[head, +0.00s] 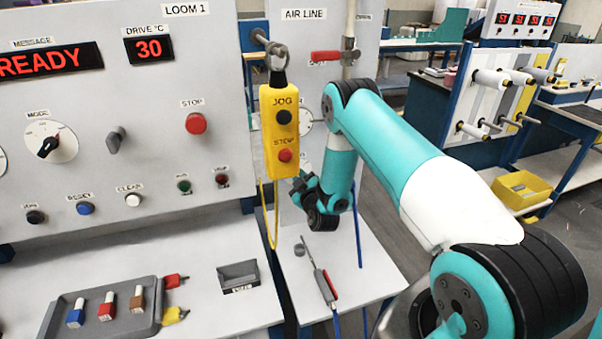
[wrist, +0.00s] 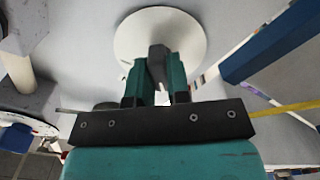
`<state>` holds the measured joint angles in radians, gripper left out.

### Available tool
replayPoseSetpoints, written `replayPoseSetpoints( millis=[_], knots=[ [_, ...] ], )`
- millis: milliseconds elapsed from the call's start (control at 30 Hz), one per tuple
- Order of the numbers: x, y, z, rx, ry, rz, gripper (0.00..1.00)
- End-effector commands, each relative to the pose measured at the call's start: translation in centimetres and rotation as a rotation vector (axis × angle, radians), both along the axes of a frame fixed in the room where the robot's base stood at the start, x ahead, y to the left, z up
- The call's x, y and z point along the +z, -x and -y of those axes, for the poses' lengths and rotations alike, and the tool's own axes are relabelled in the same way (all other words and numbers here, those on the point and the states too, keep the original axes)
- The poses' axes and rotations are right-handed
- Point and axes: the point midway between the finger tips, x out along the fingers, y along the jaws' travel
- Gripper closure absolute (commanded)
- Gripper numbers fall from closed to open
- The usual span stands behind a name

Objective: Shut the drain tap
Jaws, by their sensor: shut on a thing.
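In the wrist view, my gripper (wrist: 156,76) has its two teal fingers on either side of a dark grey handle (wrist: 157,52), closed on it. The handle stands in front of a white round plate (wrist: 185,30). I take this handle to be the drain tap; no label on it is readable. In the head view, my gripper (head: 299,183) is low on the air line panel (head: 345,150), just right of the hanging yellow pendant. The pendant hides part of that spot, so the tap is not clear there.
The yellow jog pendant (head: 282,130) hangs close in front of my gripper, its yellow cord (head: 268,215) below. A red-handled valve (head: 326,57) is higher on the air line. The loom panel (head: 95,190) stands left.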

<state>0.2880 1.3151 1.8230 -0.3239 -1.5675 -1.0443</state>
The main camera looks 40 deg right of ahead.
Motion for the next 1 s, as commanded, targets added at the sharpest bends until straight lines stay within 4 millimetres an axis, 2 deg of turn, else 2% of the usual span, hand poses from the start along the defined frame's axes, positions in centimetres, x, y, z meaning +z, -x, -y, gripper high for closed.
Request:
replayPoseSetpoints(
  millis=[133,167,200,267,567,1000],
  knots=[
    [-0.2,0.1,0.0,0.000,0.060,-0.021,1.00],
    [-0.2,0.1,0.0,0.000,0.060,-0.021,0.78],
    [-0.2,0.1,0.0,0.000,0.059,-0.020,0.69],
    [-0.2,0.1,0.0,-0.001,0.058,-0.019,0.57],
    [-0.1,0.3,-0.1,-0.001,0.054,-0.018,0.57],
    [-0.1,6.2,-1.8,0.000,0.055,-0.019,0.57]
  ],
)
